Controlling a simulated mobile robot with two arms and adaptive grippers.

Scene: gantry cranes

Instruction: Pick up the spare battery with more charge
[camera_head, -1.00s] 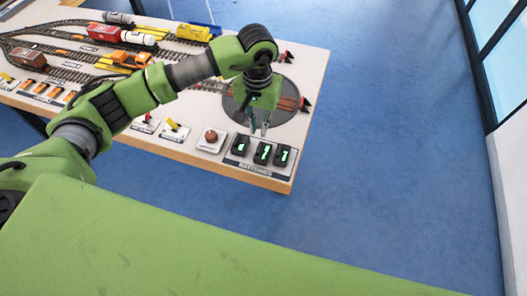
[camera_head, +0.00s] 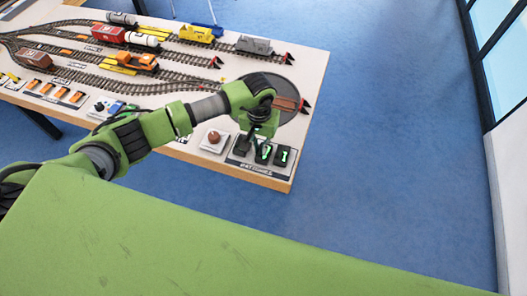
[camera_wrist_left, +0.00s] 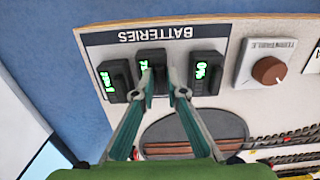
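Three dark batteries with green displays stand in a row on a plate labelled BATTERIES (camera_head: 258,171) at the table's near right corner. In the head view they are the left battery (camera_head: 240,148), the middle battery (camera_head: 265,155) and the right battery (camera_head: 283,156). The wrist view shows them in reverse order: the right battery (camera_wrist_left: 113,80), the middle battery (camera_wrist_left: 151,58) and the left battery (camera_wrist_left: 206,72). The displays are too small or covered to read surely. My left gripper (camera_wrist_left: 161,82) is open, its fingertips apart at the middle battery and partly covering it.
A turntable knob (camera_head: 214,138) sits left of the batteries, and the round turntable (camera_head: 285,92) lies behind them. Tracks with a grey wagon (camera_head: 255,45), an orange locomotive (camera_head: 140,62) and other wagons fill the table. Blue floor (camera_head: 400,150) is clear to the right.

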